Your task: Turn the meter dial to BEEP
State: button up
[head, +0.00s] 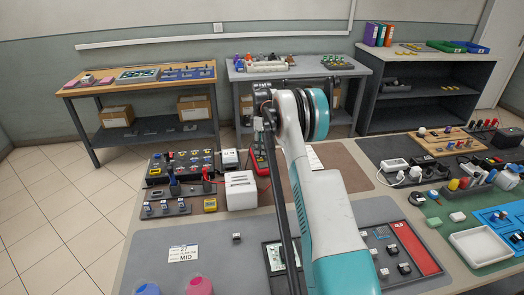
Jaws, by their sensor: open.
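A red-edged meter (261,165) stands on the brown mat near the middle of the table, just right of a white box. It is partly hidden by my arm and gripper. Its dial setting is too small and covered to read. My gripper (259,126) is at the end of my white and teal arm, in front of the upper part of the meter in the picture. It is open, and I see nothing between its fingers. I cannot tell whether it touches the meter.
A white box (241,190) stands close left of the meter. Left of it are a dark block with coloured connectors (181,165) and a small yellow device (210,205). A white paper (315,160) lies to the right. The brown mat (350,178) is bare farther right.

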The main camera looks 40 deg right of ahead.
jog(key=shift+f, duration=0.75)
jog(key=shift+c, duration=0.5)
jog(key=c, duration=1)
